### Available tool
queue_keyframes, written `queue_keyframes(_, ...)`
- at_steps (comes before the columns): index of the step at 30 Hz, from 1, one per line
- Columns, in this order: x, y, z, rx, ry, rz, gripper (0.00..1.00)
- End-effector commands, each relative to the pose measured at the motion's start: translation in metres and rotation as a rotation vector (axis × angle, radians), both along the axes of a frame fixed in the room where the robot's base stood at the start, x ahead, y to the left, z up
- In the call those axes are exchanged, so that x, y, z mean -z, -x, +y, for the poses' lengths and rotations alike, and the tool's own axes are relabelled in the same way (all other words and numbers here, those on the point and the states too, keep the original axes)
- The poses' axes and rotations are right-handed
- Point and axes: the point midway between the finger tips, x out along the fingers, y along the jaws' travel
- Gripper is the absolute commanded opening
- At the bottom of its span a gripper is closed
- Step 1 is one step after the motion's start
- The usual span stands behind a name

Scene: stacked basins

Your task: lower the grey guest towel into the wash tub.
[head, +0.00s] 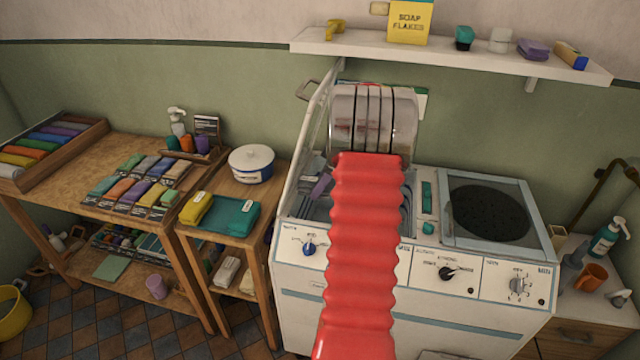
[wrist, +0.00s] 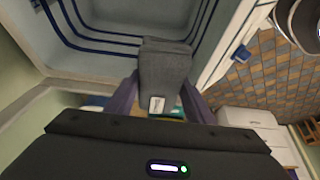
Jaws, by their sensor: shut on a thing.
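The grey guest towel (wrist: 165,62) is a dark grey folded piece with a small pale label, upright between my fingers in the wrist view. My gripper (wrist: 161,90) is shut on it, with one purple finger on each side. Behind the towel is the pale wash tub (wrist: 97,48) with dark blue lines along its inside. The towel overlaps the tub's inside in this view; its height above the tub floor is unclear.
The tub's raised lid (head: 308,140) stands at its left. A dark round spinner lid (head: 487,212) is on the machine's right. A small table (head: 217,185) with yellow and teal cloths stands left of the machine. A white shelf (head: 450,57) hangs above.

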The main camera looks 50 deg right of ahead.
Motion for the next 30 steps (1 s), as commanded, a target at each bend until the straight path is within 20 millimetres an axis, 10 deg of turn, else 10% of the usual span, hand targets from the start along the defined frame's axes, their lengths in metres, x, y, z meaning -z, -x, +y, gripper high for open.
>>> queue_keyframes(30,0.088,0.002,-0.001,0.004,-0.002,0.001,0.25)
